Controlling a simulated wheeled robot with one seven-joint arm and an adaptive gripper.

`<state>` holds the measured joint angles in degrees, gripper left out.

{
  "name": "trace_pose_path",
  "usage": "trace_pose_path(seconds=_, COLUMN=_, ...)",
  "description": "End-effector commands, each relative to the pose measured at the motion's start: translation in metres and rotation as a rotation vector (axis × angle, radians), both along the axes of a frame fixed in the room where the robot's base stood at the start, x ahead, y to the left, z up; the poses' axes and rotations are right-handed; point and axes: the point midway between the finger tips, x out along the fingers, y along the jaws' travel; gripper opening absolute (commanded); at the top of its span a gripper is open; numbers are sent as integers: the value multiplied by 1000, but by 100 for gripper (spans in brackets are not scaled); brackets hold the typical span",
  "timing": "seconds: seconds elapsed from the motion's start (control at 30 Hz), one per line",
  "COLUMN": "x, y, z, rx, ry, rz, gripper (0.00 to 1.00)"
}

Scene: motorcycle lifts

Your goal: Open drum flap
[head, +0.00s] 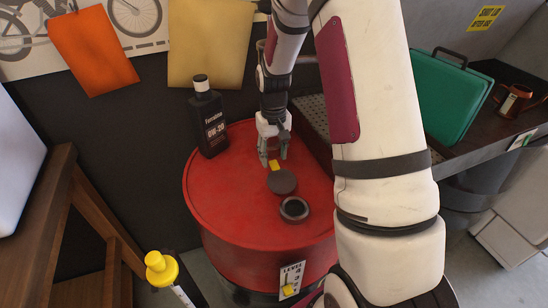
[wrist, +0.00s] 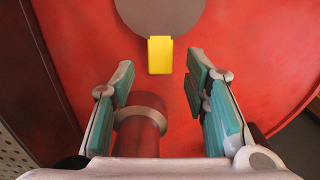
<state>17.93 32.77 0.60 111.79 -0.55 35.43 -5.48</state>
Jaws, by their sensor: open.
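A red drum (head: 225,200) stands upright in the head view. On its top is a round dark grey flap (head: 282,182) with a yellow tab (head: 275,165). In the wrist view the flap (wrist: 160,14) is at the top edge, partly cut off, and its yellow tab (wrist: 160,55) points towards my gripper. My gripper (head: 273,158) is over the drum top, right by the tab. In the wrist view my gripper (wrist: 158,85) is open and empty, with the tab just ahead between the fingertip lines. I cannot tell whether a finger touches the drum.
A dark ring-shaped opening (head: 294,209) is on the drum top beside the flap. A black bottle (head: 207,120) stands on the drum at left. A red cylindrical part (wrist: 139,130) lies between my fingers. A green case (head: 455,100) stands on the bench at right.

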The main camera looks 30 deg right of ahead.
Motion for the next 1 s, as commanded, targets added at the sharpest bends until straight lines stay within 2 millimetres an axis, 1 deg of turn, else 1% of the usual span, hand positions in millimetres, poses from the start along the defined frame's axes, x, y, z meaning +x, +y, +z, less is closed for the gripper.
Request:
trace_pose_path(seconds=0.1, x=-1, y=0, z=-12, rx=0, ry=2, rz=0, gripper=42)
trace_pose_path(seconds=0.2, x=0, y=0, z=-16, rx=0, ry=1, rz=0, gripper=42)
trace_pose_path(seconds=0.5, x=0, y=0, z=-18, rx=0, ry=0, rz=1, gripper=42)
trace_pose_path(seconds=0.57, x=0, y=0, z=-18, rx=0, ry=0, rz=1, gripper=28)
trace_pose_path(seconds=0.6, x=0, y=0, z=-18, rx=0, ry=0, rz=1, gripper=19)
trace_pose_path(seconds=0.7, x=0, y=0, z=-18, rx=0, ry=0, rz=1, gripper=0)
trace_pose_path(seconds=0.9, x=-1, y=0, z=-17, rx=0, ry=0, rz=1, gripper=0)
trace_pose_path(seconds=1.0, x=-4, y=1, z=-9, rx=0, ry=0, rz=2, gripper=0)
